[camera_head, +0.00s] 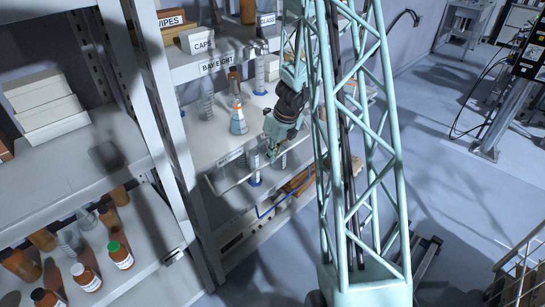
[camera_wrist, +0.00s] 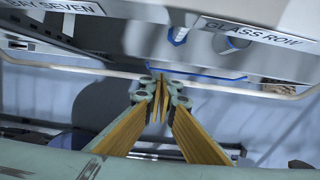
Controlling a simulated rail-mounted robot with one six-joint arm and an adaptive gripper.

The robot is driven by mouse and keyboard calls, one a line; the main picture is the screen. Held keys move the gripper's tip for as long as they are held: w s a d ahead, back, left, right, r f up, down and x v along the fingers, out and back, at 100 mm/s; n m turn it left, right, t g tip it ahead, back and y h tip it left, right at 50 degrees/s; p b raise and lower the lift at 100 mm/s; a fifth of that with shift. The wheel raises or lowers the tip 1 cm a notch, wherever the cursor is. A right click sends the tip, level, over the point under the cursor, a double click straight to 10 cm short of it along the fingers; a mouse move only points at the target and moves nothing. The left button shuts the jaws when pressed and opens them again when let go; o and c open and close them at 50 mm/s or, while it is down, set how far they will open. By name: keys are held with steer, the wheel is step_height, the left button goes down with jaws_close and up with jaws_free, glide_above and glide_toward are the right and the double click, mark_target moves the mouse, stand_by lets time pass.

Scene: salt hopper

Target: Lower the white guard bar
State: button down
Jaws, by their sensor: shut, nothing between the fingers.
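The white guard bar (camera_wrist: 85,69) is a thin rod running across the wrist view, in front of the shelf edge. In the head view the bar (camera_head: 234,185) shows as a thin pale line along the front of the shelf below the BAY EIGHT shelf. My gripper (camera_wrist: 161,82) is shut and empty, its tips overlapping the bar's middle in the wrist view. I cannot tell whether they touch it. In the head view my gripper (camera_head: 272,154) is at that shelf's front, and my arm hides part of the bar.
The BAY EIGHT shelf (camera_head: 199,141) above holds flasks, including an orange-and-blue one (camera_head: 238,122). The left shelving holds white boxes (camera_head: 44,98) and several brown bottles (camera_head: 86,278). Labels reading BAY SEVEN (camera_wrist: 62,6) and GLASS ROW (camera_wrist: 262,31) face the wrist camera.

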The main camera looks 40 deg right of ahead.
steer(key=shift+w+a+f, duration=0.1)
steer(key=shift+w+f, duration=0.7)
steer(key=shift+f, duration=0.2)
steer(key=shift+s+r, duration=0.1)
steer(key=shift+r, duration=0.05)
steer(key=s+r+p, duration=0.5)
steer(key=s+r, duration=0.2)
steer(key=r, duration=0.4)
steer(key=shift+s+d+r, duration=0.2)
steer(key=shift+s+d, duration=0.05)
steer(key=shift+s, duration=0.1)
stand_by(0.3)
